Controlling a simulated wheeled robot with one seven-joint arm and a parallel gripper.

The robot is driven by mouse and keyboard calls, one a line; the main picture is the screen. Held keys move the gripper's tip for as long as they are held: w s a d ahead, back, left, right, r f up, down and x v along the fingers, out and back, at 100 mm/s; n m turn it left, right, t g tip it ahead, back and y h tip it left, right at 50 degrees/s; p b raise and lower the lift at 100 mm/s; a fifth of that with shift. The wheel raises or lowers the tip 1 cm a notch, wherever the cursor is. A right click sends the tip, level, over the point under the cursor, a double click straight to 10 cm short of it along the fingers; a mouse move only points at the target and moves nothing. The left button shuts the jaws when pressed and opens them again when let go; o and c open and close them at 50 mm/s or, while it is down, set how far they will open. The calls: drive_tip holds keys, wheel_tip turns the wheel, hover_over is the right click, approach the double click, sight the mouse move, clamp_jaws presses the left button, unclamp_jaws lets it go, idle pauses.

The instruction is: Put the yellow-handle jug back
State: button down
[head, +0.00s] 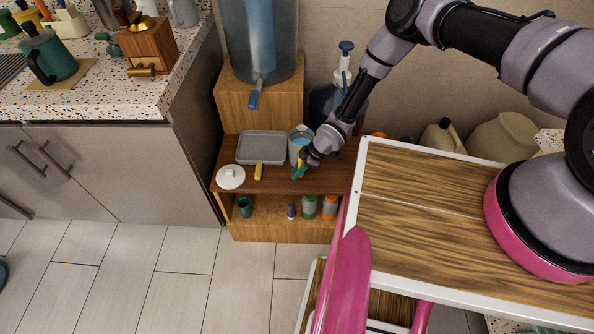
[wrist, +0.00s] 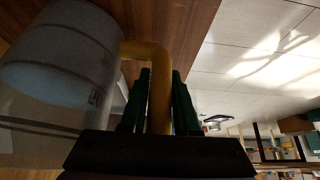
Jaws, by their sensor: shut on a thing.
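The yellow-handle jug (head: 296,150) is a clear-grey jug with liquid showing in it. It stands upright at the wooden shelf top, just right of the grey pan; I cannot tell whether its base touches the wood. My gripper (head: 301,172) is at the jug's front side. In the wrist view the green fingers of my gripper (wrist: 160,100) are shut on the yellow handle, one on each side. The jug's body (wrist: 62,75) fills the left of that view. In the head view my gripper hides part of the handle.
A grey rectangular pan (head: 262,147) with a yellow handle and a white lid (head: 230,177) lie left of the jug. A large water dispenser (head: 259,40) stands behind. A blue pump bottle (head: 324,104) is close behind right. Small bottles (head: 309,207) sit on the lower shelf.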

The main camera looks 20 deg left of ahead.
drive_tip(key=c, duration=1.1)
unclamp_jaws()
drive_tip(key=shift+f, duration=0.15)
drive_tip(key=o, duration=0.5)
drive_tip(key=shift+c, duration=0.2)
